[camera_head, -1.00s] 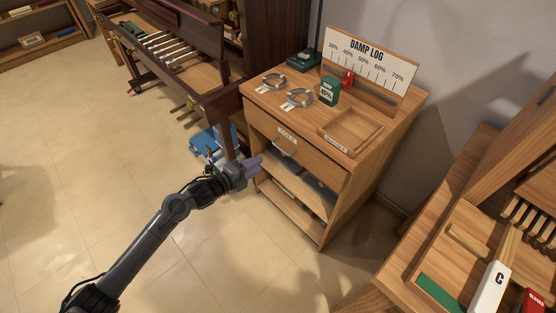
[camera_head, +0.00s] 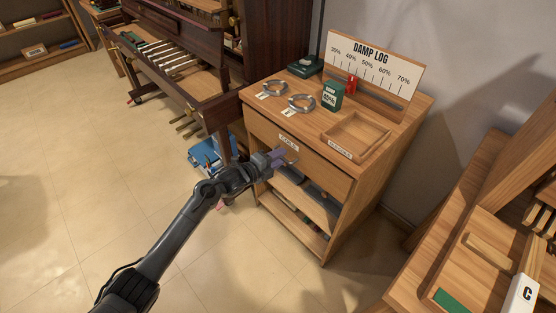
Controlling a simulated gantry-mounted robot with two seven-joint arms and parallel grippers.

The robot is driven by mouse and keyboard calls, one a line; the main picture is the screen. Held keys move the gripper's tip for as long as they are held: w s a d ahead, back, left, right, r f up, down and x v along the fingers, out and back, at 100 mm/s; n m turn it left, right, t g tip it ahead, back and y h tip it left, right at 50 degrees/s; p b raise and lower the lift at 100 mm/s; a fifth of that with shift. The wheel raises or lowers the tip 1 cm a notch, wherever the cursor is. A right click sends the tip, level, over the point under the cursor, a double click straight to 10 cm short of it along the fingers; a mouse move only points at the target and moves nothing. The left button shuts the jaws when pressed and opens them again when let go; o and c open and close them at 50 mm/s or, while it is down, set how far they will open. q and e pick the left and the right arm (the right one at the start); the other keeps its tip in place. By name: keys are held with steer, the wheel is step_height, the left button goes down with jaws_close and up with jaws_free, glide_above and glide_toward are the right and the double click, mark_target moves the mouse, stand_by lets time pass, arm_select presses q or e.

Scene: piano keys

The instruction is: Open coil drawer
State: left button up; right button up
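The coil drawer (camera_head: 318,168) is the top drawer of the wooden cabinet, with a white label (camera_head: 288,142) on its front. It looks closed, its front in line with the cabinet. Its metal handle (camera_head: 291,155) shows below the label, partly hidden by my gripper. My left gripper (camera_head: 283,158) is at the handle, its purple fingertips pointing at it. I cannot tell whether the fingers are around the handle or only beside it, nor whether they are closed. My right gripper is not in view.
Two coils (camera_head: 301,103) of wire, a green 45% box (camera_head: 332,96) and a wooden tray (camera_head: 356,133) are on the cabinet top. Open shelves lie below the drawer. An opened piano (camera_head: 195,60) stands at the left, a workbench (camera_head: 450,262) at the right. The floor in front is clear.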

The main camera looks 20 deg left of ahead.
arm_select(q)
jaws_close()
stand_by(1.5)
